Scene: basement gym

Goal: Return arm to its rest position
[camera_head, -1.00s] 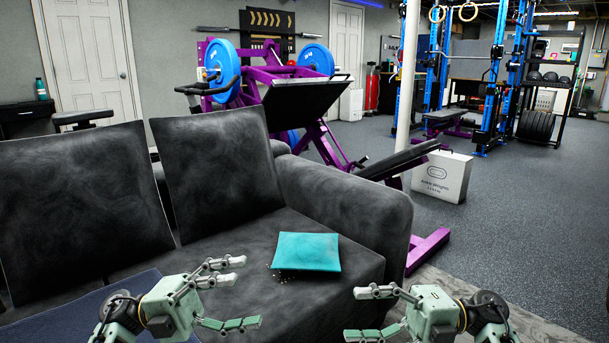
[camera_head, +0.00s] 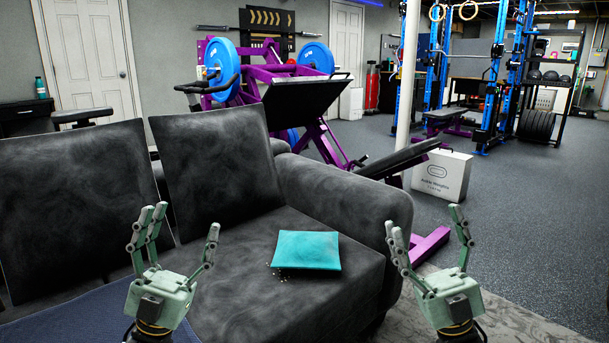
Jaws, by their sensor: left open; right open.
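My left gripper (camera_head: 180,240) is at the lower left, in front of the sofa seat. Its fingers point up and stand apart, with nothing between them. My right gripper (camera_head: 425,238) is at the lower right, in front of the sofa's armrest and the floor. Its fingers also point up, open and empty. Both grippers are apart from the teal cloth-like square (camera_head: 306,251), which lies flat on the seat between them.
The dark grey sofa (camera_head: 250,285) fills the lower left, with a blue cloth (camera_head: 75,318) at its front. Small light bits lie beside the teal square. A purple leg-press machine (camera_head: 318,133) and a white ankle-weights box (camera_head: 441,175) stand behind. Open floor (camera_head: 545,215) lies to the right.

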